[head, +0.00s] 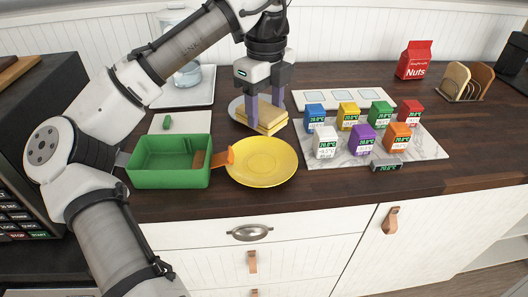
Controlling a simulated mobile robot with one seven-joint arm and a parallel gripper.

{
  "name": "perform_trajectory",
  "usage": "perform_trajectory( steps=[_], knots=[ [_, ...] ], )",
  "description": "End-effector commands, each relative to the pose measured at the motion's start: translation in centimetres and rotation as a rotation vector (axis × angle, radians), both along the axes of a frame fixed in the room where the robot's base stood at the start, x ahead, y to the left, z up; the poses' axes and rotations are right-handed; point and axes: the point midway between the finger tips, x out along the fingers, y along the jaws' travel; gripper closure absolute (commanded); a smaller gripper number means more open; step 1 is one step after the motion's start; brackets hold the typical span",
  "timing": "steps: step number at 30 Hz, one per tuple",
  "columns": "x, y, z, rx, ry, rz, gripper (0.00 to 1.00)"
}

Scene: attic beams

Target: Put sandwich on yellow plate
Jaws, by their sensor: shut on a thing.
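The sandwich (268,121) is pale yellow bread in a flat stack, behind the yellow plate in the head view. My gripper (265,108) points down with its two purple fingers at the sandwich's sides, and it is shut on the sandwich. A white plate (236,110) shows under or behind the sandwich; I cannot tell whether the sandwich still touches it. The yellow plate (262,172) lies near the counter's front edge, with no sandwich on it.
A green bin (170,180) stands left of the yellow plate. Several coloured boxes (362,140) stand on a marble board (430,148) at the right. A red Nuts bag (414,60) and a rack (466,95) stand behind.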

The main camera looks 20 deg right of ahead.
Motion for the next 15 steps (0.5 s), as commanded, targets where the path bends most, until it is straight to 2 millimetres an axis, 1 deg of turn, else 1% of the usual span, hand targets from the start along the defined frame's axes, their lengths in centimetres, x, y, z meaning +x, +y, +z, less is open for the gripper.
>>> perform_trajectory(
  steps=[1, 3, 6, 9, 15],
  knots=[
    [-0.1, 0.0, -1.6, -0.002, 0.006, -0.003, 0.70],
    [-0.1, 0.0, -3.4, -0.003, 0.005, -0.003, 0.70],
    [-0.1, 0.0, -5.6, -0.002, 0.004, -0.002, 0.70],
    [0.0, 0.0, -7.0, -0.001, 0.002, 0.000, 0.70],
    [0.0, 0.0, -8.3, 0.000, 0.001, 0.002, 0.70]
  ],
)
